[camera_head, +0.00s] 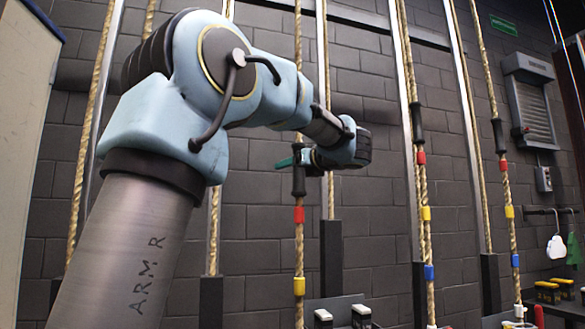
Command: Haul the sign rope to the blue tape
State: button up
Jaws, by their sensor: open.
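Three tan ropes with coloured tape hang in front of the wall. The nearest rope (299,250) has a black grip (298,182), red tape (299,215) and yellow tape (299,286); no blue tape shows on it in view. The middle rope (423,190) and the right rope (507,188) each have a black grip, then red, yellow and blue tape, with blue lowest: middle blue tape (429,272), right blue tape (515,260). No label shows which is the sign rope. My gripper (297,160) is open, its teal fingers at the top of the nearest grip; contact is unclear.
Dark posts (331,258) and metal rails stand behind the ropes. Black lever units (361,316) sit along the bottom edge. A shuttered box (530,95) and hanging cloud cutout (557,247) are on the right. My arm hides part of the left wall.

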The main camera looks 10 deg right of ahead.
jog(key=b+v, duration=0.2)
jog(key=v, duration=0.8)
jog(key=shift+s+d, duration=0.15)
jog(key=shift+s, duration=0.2)
jog(key=shift+f, duration=0.1)
dwell(0.6)
